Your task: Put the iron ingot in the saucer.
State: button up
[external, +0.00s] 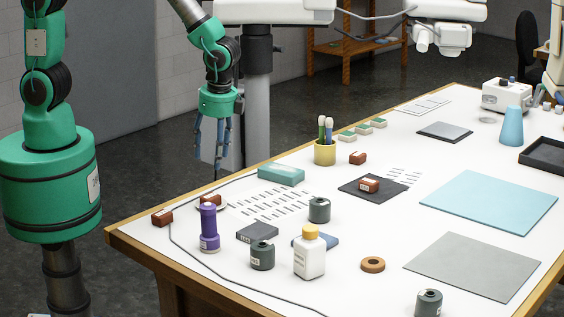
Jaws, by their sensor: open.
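A dark grey block (257,232) with a small label lies on the white table; it may be the iron ingot, but the label is too small to read. A pale round rim (223,207), apparently the saucer, shows behind the purple bottle. A red-brown block (210,200) sits at this saucer, seemingly on it, with its lower part partly hidden by the bottle. My gripper (208,165) hangs open and empty, fingers down, beyond the table's far left edge. It is apart from both the grey block and the saucer.
A purple bottle (209,230) stands in front of the saucer. Grey jars (262,256) and a white bottle (309,260) stand near the grey block. More red-brown blocks (162,217) lie about. A dark cable (195,263) crosses the front left. A teal box (281,175) lies behind.

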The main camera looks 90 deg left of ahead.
jog(key=shift+r, duration=0.1)
jog(key=s+a+r+n+t+h, duration=0.1)
jog(key=s+a+r+n+t, duration=0.15)
jog(key=r, duration=0.75)
jog(key=s+a+r+n+t, duration=0.15)
jog(key=s+a+r, duration=0.25)
jog(key=r, duration=0.7)
jog(key=s+a+r+n+t, duration=0.1)
jog(key=s+a+r+n, duration=0.1)
jog(key=s+r, duration=0.3)
jog(key=s+a+r+n+t, duration=0.1)
jog(key=s+a+r+n, duration=0.1)
jog(key=s+r, duration=0.4)
jog(key=s+n, duration=0.1)
jog(key=s, duration=0.2)
jog(key=shift+s+r+t, duration=0.15)
jog(key=shift+r+t, duration=0.05)
jog(key=shift+t, duration=0.2)
jog(key=shift+f, duration=0.15)
notch_tip(320, 180, down, 13)
jog(key=b, duration=1.3)
jog(key=shift+f+b, duration=0.2)
jog(key=shift+b, duration=0.15)
